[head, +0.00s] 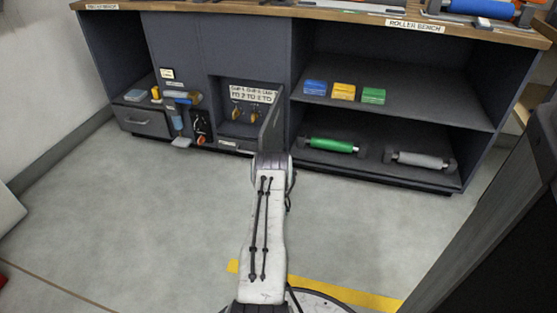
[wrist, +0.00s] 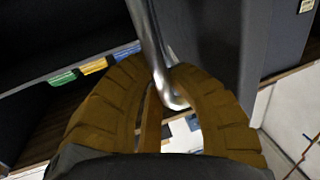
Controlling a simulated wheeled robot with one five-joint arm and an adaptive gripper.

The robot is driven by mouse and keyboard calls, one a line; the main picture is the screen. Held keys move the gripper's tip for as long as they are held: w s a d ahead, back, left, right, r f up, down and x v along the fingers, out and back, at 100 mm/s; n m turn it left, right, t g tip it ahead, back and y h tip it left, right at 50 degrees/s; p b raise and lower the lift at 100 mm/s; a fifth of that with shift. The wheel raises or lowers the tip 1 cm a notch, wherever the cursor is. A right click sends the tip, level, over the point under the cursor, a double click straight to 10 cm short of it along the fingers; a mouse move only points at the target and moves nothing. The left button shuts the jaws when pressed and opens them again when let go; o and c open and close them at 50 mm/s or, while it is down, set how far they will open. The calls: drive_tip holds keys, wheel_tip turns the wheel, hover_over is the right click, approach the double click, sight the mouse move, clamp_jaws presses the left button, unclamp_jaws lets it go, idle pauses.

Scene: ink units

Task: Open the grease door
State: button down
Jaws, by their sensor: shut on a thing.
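The grease door (head: 270,124) is a dark grey panel at the right side of a low compartment (head: 240,130) in the bench front. It stands swung outward, and the compartment's inside shows, with a white label and yellow-and-dark items. In the wrist view a dark grey panel (wrist: 228,40), apparently this door, is close on the right. A bent metal bar handle (wrist: 150,40) runs down between the brown fingers of my gripper (wrist: 165,78), which is shut on it. In the head view my own arm hides the fingers and the handle.
To the right, shelves hold blue, yellow and green boxes (head: 343,91), a green roller (head: 331,145) and a grey roller (head: 420,160). A drawer (head: 143,121) and small tools are at the left. A dark panel (head: 480,230) stands at the right. The grey floor before the bench is clear.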

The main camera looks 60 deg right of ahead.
drive_tip(key=shift+a+f, duration=0.1)
drive_tip(key=shift+f, duration=0.05)
drive_tip(key=c, duration=1.1)
unclamp_jaws()
drive_tip(key=shift+v, duration=6)
